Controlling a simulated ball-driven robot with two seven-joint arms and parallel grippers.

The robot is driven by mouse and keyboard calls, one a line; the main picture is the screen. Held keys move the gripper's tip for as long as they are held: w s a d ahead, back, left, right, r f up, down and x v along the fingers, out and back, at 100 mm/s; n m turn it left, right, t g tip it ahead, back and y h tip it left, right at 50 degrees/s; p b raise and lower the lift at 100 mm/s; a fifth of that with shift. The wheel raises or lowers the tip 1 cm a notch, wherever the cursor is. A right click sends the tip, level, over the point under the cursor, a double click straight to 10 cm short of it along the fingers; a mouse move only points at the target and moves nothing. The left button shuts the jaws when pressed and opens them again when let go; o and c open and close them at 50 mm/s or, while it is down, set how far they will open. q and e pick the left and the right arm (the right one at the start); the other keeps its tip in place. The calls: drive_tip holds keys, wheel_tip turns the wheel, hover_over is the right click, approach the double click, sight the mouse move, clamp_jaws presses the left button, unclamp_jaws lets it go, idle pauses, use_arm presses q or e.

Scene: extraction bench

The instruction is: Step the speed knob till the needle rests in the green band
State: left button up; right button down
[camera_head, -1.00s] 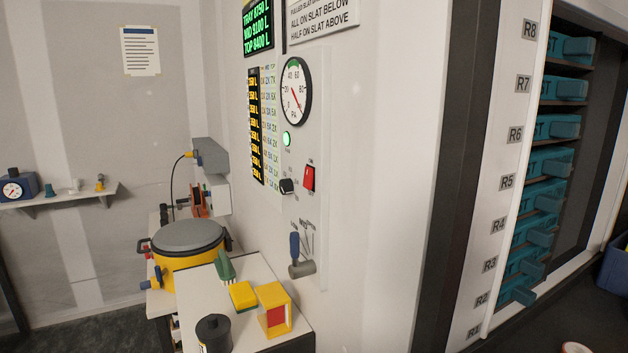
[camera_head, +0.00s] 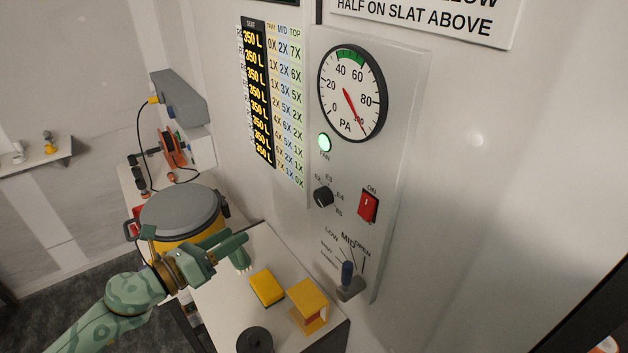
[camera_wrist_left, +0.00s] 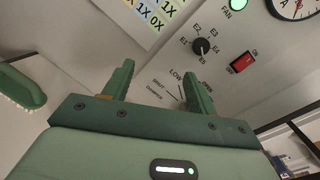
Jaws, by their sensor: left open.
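The round pressure gauge (camera_head: 352,75) on the grey wall panel has a green band (camera_head: 350,55) at its top. Its red needle (camera_head: 357,110) points down right, near the 100 end, well outside the band. The black speed knob (camera_head: 323,197) sits below the gauge among labels E2 to E5. It also shows in the left wrist view (camera_wrist_left: 201,46), where E1 is readable too; its exact setting is unclear. My left gripper (camera_head: 236,242) is open and empty, left of and below the knob, apart from it. Its two fingers (camera_wrist_left: 160,68) frame the lower panel. My right gripper is out of view.
A red switch (camera_head: 368,205) is right of the knob; a lit green lamp (camera_head: 324,142) is above it. The bench holds a green brush (camera_head: 241,260), a yellow block (camera_head: 267,288), a yellow holder (camera_head: 308,303) and a lidded pot (camera_head: 180,213).

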sight(318, 199)
use_arm(q)
drive_tip(key=s+d+r+m+g+h, duration=0.2)
drive_tip(key=s+d+r+m, duration=0.1)
drive_tip(key=d+r+m, duration=0.3)
drive_tip(key=shift+m, duration=0.5)
drive_tip(key=p+x, duration=0.1)
drive_tip(key=x, duration=0.3)
drive_tip(key=p+x, duration=0.1)
drive_tip(key=x, duration=0.3)
drive_tip(key=f+p+x, duration=0.1)
drive_tip(key=x, duration=0.4)
drive_tip(key=shift+w+a+p, duration=0.1)
drive_tip(key=shift+w+p, duration=0.1)
drive_tip(key=shift+p, duration=0.2)
drive_tip(key=shift+w+d, duration=0.4)
drive_tip(key=shift+d, duration=0.05)
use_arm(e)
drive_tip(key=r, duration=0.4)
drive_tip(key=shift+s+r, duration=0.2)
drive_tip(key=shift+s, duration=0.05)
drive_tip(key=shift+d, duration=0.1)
use_arm(q)
drive_tip(key=c, duration=1)
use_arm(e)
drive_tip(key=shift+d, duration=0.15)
